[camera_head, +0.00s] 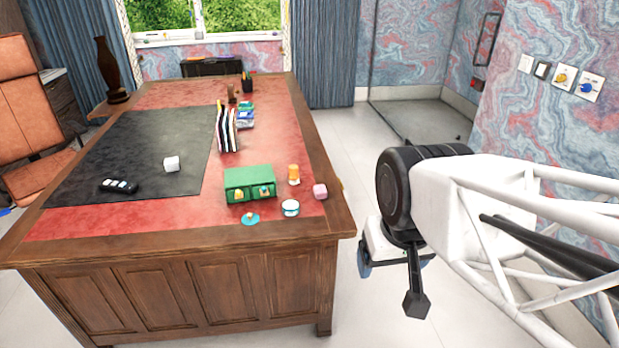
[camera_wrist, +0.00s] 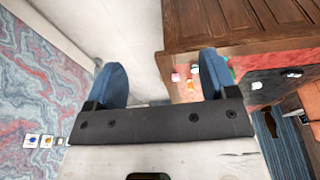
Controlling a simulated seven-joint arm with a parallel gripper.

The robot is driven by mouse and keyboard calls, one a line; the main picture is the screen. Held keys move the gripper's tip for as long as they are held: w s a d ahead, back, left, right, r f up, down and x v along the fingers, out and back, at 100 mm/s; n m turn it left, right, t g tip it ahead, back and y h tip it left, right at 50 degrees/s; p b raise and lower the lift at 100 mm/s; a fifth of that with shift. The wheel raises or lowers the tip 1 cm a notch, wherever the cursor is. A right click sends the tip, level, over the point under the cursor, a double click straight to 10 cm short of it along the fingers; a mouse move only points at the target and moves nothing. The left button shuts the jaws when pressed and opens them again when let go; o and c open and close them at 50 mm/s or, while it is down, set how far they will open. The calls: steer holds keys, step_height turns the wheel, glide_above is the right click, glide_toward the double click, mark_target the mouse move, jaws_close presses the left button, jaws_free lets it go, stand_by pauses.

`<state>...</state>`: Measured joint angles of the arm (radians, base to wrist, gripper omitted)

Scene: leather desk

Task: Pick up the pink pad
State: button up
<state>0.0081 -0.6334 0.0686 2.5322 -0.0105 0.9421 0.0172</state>
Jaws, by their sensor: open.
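The pink pad (camera_head: 320,191) looks like a small pink block on the desk's red leather, near its right edge and front right corner.
Close to the pad are an orange and white bottle (camera_head: 294,174), a white round tin (camera_head: 290,208), a green drawer box (camera_head: 250,184) and a blue-based item (camera_head: 251,219). The desk's raised wooden edge (camera_head: 336,208) lies between pad and gripper. Floor right of the desk is open.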

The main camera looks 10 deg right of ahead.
steer(key=shift+o, duration=1.1)
steer(key=n+g, duration=0.3)
steer(key=n, duration=1.5)
glide_above(321, 188)
steer(key=f, duration=2.4)
steer(key=shift+s+a+f, duration=0.1)
steer(key=shift+s+f, duration=0.25)
steer(key=shift+s, duration=0.05)
steer(key=shift+w+f+n, duration=0.3)
steer(key=shift+f, duration=0.05)
